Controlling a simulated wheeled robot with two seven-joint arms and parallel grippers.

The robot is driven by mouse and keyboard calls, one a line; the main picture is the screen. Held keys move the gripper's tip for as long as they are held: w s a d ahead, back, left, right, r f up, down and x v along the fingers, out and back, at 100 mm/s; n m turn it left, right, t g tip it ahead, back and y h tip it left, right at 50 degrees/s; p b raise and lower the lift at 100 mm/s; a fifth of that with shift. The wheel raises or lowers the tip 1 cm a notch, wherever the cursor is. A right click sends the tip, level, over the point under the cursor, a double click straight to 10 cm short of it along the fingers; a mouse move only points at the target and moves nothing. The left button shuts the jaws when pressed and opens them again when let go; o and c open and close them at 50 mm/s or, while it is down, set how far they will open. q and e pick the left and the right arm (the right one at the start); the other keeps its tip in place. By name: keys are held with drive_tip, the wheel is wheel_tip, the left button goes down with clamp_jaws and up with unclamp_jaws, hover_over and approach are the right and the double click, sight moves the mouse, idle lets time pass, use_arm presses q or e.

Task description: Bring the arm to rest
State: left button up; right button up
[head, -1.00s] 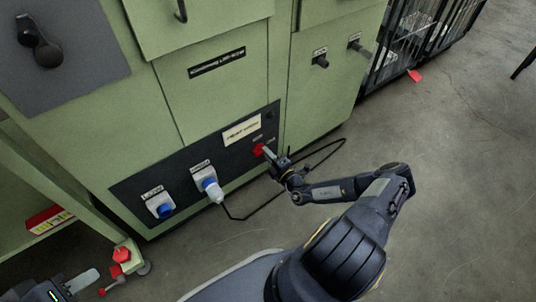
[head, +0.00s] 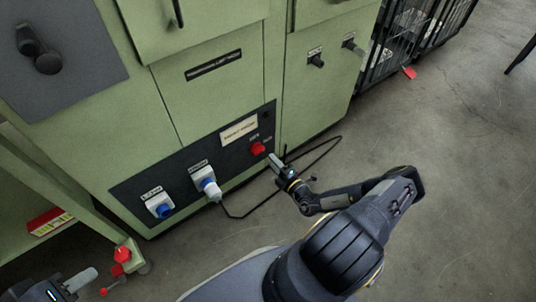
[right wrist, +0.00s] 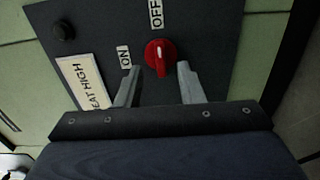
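My right gripper (head: 277,160) is in front of the dark panel (head: 184,180) low on the green cabinet. In the right wrist view its two fingers (right wrist: 158,86) are apart with nothing between them. The red knob (head: 258,148) stands just beyond the fingertips and apart from them. The knob also shows in the right wrist view (right wrist: 160,58), with its white mark pointing toward the OFF label (right wrist: 156,14); the ON label (right wrist: 125,57) is to its left. My left gripper (head: 80,281) is at the bottom left; its finger opening is unclear.
The green cabinet (head: 215,100) fills the left and middle. A white and blue plug (head: 207,184) sits in the panel, with a black cable looping over the floor. A blue socket (head: 160,206) is beside it. Open grey floor (head: 460,190) lies to the right.

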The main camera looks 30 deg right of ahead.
drive_tip(key=shift+s+d, duration=0.1)
drive_tip(key=shift+s, duration=0.9)
drive_tip(key=w+a+r+n+g+y, duration=0.1)
drive_tip(key=a+r+n+g+y, duration=0.4)
drive_tip(key=r+n, duration=0.5)
drive_tip(key=a+r+n+g+y, duration=0.35)
drive_tip(key=r+n+y, duration=0.45)
drive_tip(key=n, duration=0.4)
drive_tip(key=s+a+r+n+g+h, duration=0.1)
drive_tip(key=s+a+r+n+g, duration=0.25)
drive_tip(key=r+n, duration=0.3)
drive_tip(key=s+a+r+n+g+h, duration=0.2)
drive_tip(key=s+a+r+n+g, duration=0.15)
drive_tip(key=r+n, duration=0.3)
drive_tip(key=s+d+r+n+t+h, duration=0.15)
drive_tip(key=s+r+n+h, duration=0.25)
drive_tip(key=s+n, duration=0.4)
drive_tip(key=s+r+n+t+h, duration=0.2)
drive_tip(key=s+r+n+h, duration=0.15)
drive_tip(key=s+n, duration=0.45)
wheel_tip(320, 180, up, 33)
drive_tip(key=w+p, duration=0.1)
drive_tip(key=p, duration=3.1)
drive_tip(key=shift+d+n+p, duration=0.2)
drive_tip(key=shift+n+p, duration=0.2)
